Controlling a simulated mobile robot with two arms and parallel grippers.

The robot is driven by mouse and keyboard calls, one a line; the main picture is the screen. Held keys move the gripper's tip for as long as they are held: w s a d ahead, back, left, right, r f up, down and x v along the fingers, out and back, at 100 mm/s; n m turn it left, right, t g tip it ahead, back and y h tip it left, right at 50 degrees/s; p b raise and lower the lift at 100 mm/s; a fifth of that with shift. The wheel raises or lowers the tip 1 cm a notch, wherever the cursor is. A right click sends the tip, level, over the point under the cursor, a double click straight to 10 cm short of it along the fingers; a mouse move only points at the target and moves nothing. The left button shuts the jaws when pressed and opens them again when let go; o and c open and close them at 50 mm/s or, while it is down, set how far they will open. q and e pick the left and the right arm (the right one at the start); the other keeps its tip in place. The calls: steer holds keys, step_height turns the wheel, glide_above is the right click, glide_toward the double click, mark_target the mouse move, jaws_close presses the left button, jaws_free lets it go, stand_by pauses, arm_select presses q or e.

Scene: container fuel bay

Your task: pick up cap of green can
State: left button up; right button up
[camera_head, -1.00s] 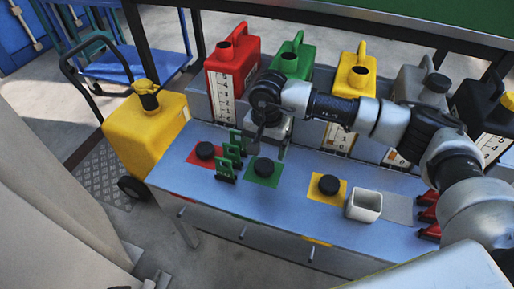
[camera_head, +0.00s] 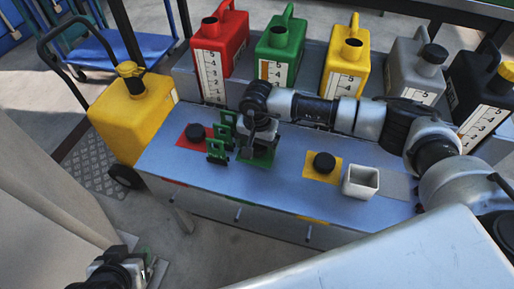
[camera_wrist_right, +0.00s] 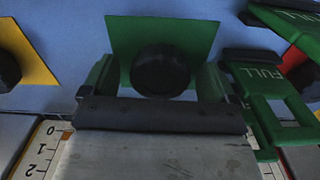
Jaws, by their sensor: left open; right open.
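The green can (camera_head: 280,44) stands in the row behind the bench, its spout open. A round black cap (camera_wrist_right: 161,71) rests on the green mat (camera_wrist_right: 120,35) in the right wrist view. In the head view the green mat (camera_head: 259,159) shows, but the cap is hidden by my right gripper (camera_head: 258,146). In the right wrist view my right gripper (camera_wrist_right: 157,80) is open, with one green-padded finger on each side of the cap; I cannot tell whether they touch it. My left gripper (camera_head: 140,268) is open at the lower left, away from the bench.
Green FULL tags (camera_head: 221,138) stand close left of my right gripper; they also show in the right wrist view (camera_wrist_right: 270,90). Other caps sit on the red mat (camera_head: 184,141) and yellow mat (camera_head: 312,173). A white cup (camera_head: 361,181) stands to the right.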

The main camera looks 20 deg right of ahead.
steer(key=shift+f, duration=0.2)
steer(key=c, duration=1)
steer(key=shift+r, duration=0.1)
